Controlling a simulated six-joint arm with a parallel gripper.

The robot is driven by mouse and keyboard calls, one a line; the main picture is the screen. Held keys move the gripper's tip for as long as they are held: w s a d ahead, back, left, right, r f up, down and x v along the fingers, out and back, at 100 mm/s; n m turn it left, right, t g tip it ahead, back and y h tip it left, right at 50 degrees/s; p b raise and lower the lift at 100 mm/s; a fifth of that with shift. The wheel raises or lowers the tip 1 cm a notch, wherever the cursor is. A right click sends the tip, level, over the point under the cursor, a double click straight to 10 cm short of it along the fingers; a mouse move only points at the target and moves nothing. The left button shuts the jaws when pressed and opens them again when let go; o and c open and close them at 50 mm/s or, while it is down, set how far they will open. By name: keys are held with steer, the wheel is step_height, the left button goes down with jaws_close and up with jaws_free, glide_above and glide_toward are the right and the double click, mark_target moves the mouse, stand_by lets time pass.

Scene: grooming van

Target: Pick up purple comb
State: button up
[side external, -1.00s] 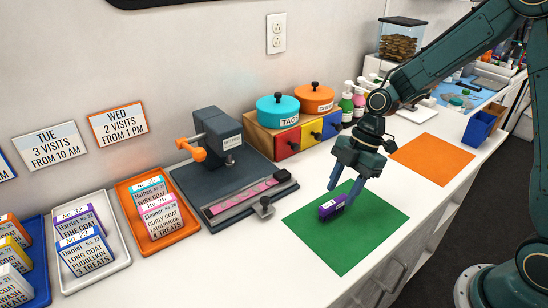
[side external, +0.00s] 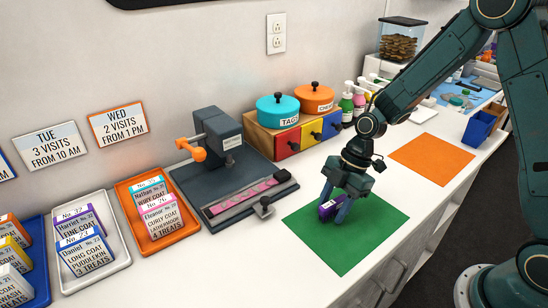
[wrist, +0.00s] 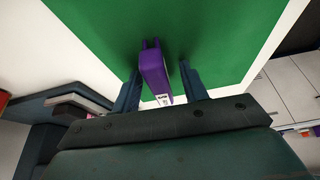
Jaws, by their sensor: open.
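A purple object (side external: 327,210), which I take to be the purple comb, lies on the green mat (side external: 345,254). In the wrist view the purple comb (wrist: 153,72) is a narrow purple piece with a small white label at its near end. My gripper (side external: 335,208) is low over the green mat, with its fingers pointing down around the comb. In the wrist view my gripper (wrist: 157,78) is open, with one finger on each side of the comb and a gap visible on the right. The fingers partly hide the comb in the side view.
An orange mat (side external: 432,158) lies to the right. A dark press (side external: 225,150) with an orange handle stands to the left on the white counter. A drawer box (side external: 290,137) with teal and orange pots and several bottles stand behind. The counter's front edge is near the green mat.

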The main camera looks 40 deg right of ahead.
mark_target(334, 201)
steer(key=shift+c, duration=0.2)
jaws_close()
steer(key=shift+r, duration=0.1)
step_height(334, 201, up, 20)
stand_by(0.9)
stand_by(0.4)
